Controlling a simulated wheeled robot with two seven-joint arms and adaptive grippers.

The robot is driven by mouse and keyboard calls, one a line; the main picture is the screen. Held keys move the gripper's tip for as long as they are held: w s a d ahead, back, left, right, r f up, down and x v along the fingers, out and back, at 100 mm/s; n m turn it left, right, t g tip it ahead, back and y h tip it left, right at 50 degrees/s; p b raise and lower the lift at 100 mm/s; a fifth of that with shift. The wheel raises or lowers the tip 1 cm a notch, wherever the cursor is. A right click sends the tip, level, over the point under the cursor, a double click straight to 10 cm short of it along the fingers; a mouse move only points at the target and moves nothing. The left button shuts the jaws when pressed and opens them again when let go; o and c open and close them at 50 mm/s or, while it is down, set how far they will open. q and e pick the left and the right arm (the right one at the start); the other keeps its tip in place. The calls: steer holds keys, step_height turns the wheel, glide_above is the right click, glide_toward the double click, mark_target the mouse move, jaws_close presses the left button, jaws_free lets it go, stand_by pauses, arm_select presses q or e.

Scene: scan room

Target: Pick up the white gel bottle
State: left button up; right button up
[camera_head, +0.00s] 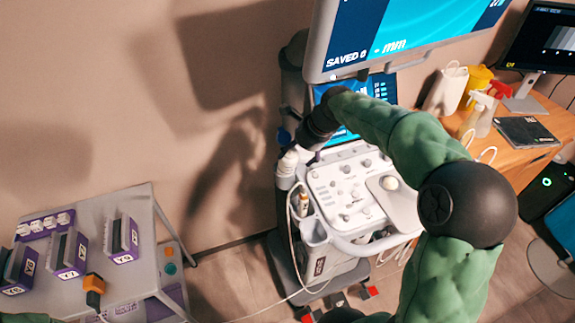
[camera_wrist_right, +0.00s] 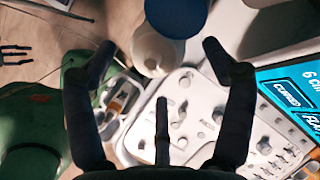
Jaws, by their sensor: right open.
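The white gel bottle (camera_head: 287,164) stands at the left side of the ultrasound cart, partly hidden beside my right gripper (camera_head: 310,138). In the right wrist view, a white rounded thing that looks like the bottle (camera_wrist_right: 154,52) lies between the spread fingertips of my right gripper (camera_wrist_right: 157,50). The fingers are open, with gaps on both sides and no clear contact. A blue round top (camera_wrist_right: 178,14) shows just beyond it; a blue piece (camera_head: 284,136) also shows near the bottle in the head view. My left gripper cannot be made out.
The cart's control panel (camera_head: 345,190) lies below my right arm, with a monitor (camera_head: 400,35) above. A probe holder and cable are at the panel's left edge. A grey table (camera_head: 125,205) with purple-labelled boxes stands left. Spray bottles (camera_head: 482,112) stand on the wooden desk (camera_head: 520,150) at right.

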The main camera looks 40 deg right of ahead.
steer(key=shift+x, duration=0.85)
steer(key=b+x, duration=0.2)
steer(key=x, duration=0.1)
steer(key=b+x, duration=0.1)
steer(key=shift+d+f, duration=0.25)
steer(key=shift+f, duration=0.05)
steer(key=shift+w+f, duration=0.15)
steer(key=shift+f, duration=0.1)
steer(key=shift+c, duration=0.3)
steer(key=shift+r, duration=0.1)
steer(key=c, duration=1.4)
